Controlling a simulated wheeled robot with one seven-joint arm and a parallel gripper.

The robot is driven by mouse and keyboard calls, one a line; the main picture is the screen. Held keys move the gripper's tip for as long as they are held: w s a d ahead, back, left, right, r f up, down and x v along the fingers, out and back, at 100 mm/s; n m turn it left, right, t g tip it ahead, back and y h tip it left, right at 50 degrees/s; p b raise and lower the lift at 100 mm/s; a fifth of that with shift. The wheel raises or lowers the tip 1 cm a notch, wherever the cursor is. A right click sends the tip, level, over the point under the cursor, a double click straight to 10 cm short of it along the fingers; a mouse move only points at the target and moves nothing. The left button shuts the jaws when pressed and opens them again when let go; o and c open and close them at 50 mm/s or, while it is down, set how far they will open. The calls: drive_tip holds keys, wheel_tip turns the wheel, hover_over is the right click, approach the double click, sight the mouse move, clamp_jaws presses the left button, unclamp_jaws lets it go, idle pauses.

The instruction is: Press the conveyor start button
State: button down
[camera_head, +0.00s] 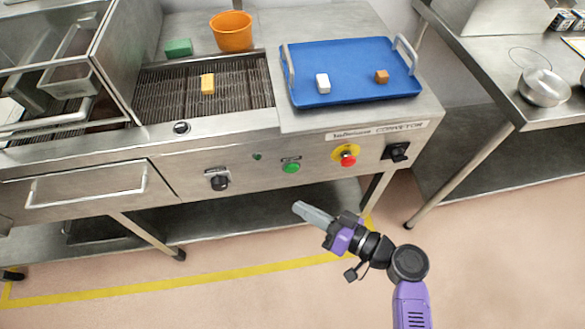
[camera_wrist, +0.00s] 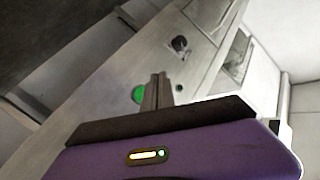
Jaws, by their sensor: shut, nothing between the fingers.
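The green start button (camera_head: 291,168) is on the steel front panel of the conveyor (camera_head: 232,160), below a small label. A red button on a yellow plate (camera_head: 347,155) sits to its right. My gripper (camera_head: 301,208) is shut and empty, in front of and below the green button in the head view, apart from it in that picture. In the wrist view the shut fingertips (camera_wrist: 160,78) point toward the panel, and the green button (camera_wrist: 138,94) shows just left of them, partly hidden by the fingers. The gap in depth is hard to judge.
A black knob (camera_head: 219,181) and a black switch (camera_head: 396,151) are on the same panel. A blue tray (camera_head: 350,98) with a white and a brown block, an orange bucket (camera_head: 232,32) and a yellow block (camera_head: 207,84) are on top. The floor in front is clear.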

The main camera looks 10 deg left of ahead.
sight(292, 168)
drive_tip(key=w+a+b, duration=0.2)
drive_tip(key=w, duration=0.5)
drive_tip(key=shift+w+a+b, duration=0.1)
drive_tip(key=shift+b, duration=0.2)
idle(1.8)
drive_tip(key=shift+w, duration=0.3)
